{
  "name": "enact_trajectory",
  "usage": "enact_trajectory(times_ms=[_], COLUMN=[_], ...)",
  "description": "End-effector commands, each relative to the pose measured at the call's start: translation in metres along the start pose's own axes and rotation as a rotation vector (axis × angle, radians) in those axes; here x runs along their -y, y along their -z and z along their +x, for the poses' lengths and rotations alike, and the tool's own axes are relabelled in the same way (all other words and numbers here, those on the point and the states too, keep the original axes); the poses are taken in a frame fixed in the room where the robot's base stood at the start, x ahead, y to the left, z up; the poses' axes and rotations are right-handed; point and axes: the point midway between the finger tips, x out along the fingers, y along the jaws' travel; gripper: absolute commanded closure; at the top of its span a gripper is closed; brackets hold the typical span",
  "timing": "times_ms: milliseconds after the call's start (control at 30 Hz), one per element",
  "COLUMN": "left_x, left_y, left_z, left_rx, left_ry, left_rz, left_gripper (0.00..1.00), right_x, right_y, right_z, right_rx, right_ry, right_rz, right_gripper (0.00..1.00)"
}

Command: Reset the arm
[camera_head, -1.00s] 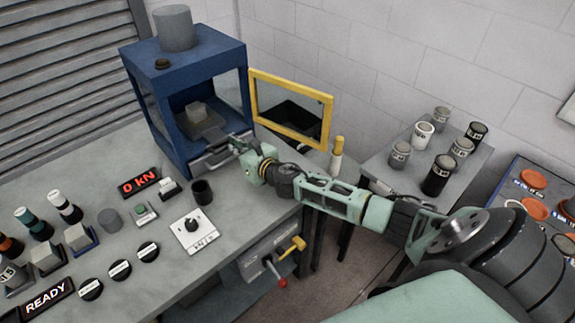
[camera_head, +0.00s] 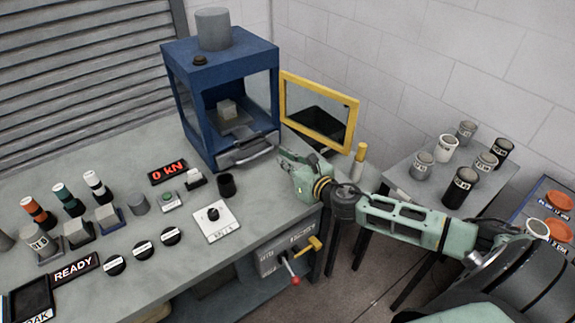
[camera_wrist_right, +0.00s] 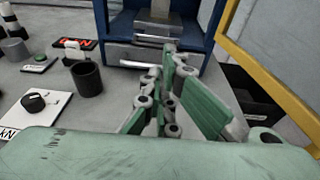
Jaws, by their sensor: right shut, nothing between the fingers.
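My right arm reaches in from the lower right in the head view. Its green and grey gripper (camera_head: 291,157) is over the right part of the workbench, in front of the blue press frame. In the right wrist view the gripper (camera_wrist_right: 165,85) is shut and empty, its tips pointing toward the press opening. The blue press (camera_head: 183,115) stands at the back of the bench with its yellow-framed door (camera_head: 283,98) swung open to the right. A pale cube (camera_head: 228,109) sits on the plate inside. My left gripper is out of view.
A dark cup (camera_head: 227,185) and a white dial plate (camera_head: 217,222) stand left of the gripper. A red "0 kN" display (camera_head: 168,172) is behind them. A side table (camera_head: 411,187) with several canisters is at the right. A bottle with a yellow cap (camera_head: 360,158) stands near the door.

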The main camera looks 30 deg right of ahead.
Motion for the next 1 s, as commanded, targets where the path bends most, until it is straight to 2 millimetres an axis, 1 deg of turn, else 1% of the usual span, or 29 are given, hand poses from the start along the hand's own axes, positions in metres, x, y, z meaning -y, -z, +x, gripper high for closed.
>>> enact_trajectory(times_ms=[33, 100, 300, 367, 433, 467, 567, 600, 667, 700, 733, 800, 900, 1000], left_x=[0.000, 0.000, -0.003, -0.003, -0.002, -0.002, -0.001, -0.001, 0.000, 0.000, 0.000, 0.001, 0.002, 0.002], left_y=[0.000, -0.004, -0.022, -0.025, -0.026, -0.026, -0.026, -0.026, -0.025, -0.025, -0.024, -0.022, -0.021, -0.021], left_z=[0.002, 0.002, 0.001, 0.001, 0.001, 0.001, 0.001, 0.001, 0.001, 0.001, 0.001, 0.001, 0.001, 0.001], left_rx=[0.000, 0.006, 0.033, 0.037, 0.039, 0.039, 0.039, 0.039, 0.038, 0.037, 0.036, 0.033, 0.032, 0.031], left_ry=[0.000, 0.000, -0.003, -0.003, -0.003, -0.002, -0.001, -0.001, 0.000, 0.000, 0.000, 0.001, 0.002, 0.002], left_rz=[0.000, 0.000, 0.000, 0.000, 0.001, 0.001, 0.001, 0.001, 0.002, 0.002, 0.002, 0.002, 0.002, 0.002], left_gripper=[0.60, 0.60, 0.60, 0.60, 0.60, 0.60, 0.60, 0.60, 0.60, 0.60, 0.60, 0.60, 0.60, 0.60], right_x=[0.000, 0.000, -0.001, -0.005, -0.015, -0.021, -0.043, -0.052, -0.065, -0.073, -0.078, -0.090, -0.106, -0.121], right_y=[0.001, 0.001, 0.000, 0.002, 0.008, 0.012, 0.034, 0.047, 0.070, 0.085, 0.094, 0.112, 0.131, 0.142], right_z=[-0.005, -0.009, -0.012, -0.014, -0.019, -0.024, -0.048, -0.063, -0.091, -0.110, -0.124, -0.153, -0.188, -0.216], right_rx=[-0.001, -0.001, 0.000, -0.001, -0.005, -0.009, -0.034, -0.050, -0.077, -0.090, -0.098, -0.109, -0.114, -0.109], right_ry=[-0.001, 0.000, 0.000, 0.008, 0.034, 0.054, 0.173, 0.245, 0.378, 0.472, 0.541, 0.689, 0.869, 1.025], right_rz=[-0.001, -0.001, 0.006, 0.048, 0.185, 0.279, 0.728, 0.949, 1.287, 1.487, 1.618, 1.861, 2.104, 2.279], right_gripper=[1.00, 1.00, 1.00, 1.00, 1.00, 1.00, 1.00, 1.00, 1.00, 1.00, 1.00, 1.00, 1.00, 1.00])
